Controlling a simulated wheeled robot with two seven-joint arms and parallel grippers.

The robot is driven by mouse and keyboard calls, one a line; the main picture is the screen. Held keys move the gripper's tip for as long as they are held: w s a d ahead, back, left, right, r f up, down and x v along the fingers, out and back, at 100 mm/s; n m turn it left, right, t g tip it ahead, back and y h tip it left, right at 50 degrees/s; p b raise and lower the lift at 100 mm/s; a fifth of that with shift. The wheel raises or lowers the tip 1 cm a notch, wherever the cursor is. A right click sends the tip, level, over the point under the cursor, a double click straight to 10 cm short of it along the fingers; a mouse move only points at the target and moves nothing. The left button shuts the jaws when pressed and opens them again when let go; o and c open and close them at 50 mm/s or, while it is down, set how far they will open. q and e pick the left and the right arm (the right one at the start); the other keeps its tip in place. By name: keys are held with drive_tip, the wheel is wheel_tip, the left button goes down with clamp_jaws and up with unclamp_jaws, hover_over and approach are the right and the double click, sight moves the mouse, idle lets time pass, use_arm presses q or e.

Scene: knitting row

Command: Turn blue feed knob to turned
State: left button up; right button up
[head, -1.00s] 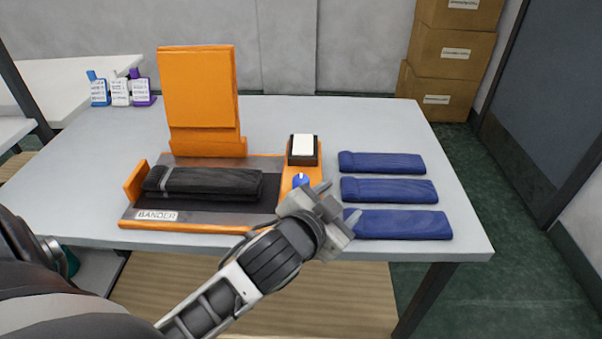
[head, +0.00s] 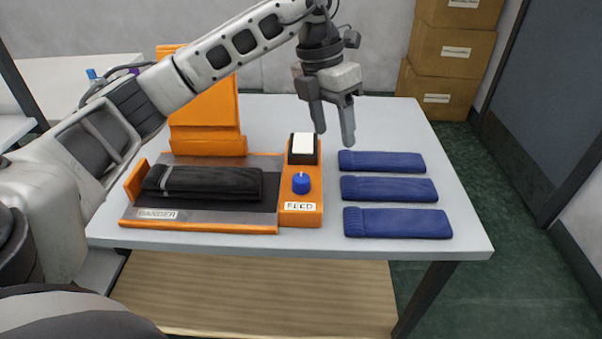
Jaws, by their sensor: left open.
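The blue feed knob (head: 301,184) sits on the orange control block at the right side of the bander (head: 205,226), above a white FEED label (head: 299,206). A pale mark shows on top of the knob, but I cannot tell its exact angle. My right gripper is not in view.
A folded dark knit piece (head: 205,183) lies on the bander bed, with an upright orange panel (head: 207,120) behind. Three folded blue knit pieces (head: 397,223) lie to the right on the grey table (head: 465,240). Cardboard boxes (head: 450,55) are stacked at the back right.

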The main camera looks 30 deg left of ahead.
use_arm(q)
wheel_tip(320, 180, up, 2)
drive_tip(key=n+y, duration=0.1)
drive_tip(key=y, duration=0.1)
hover_over(301, 177)
wheel_tip(301, 177, down, 16)
drive_tip(key=shift+r, duration=0.2)
drive_tip(key=c, duration=1)
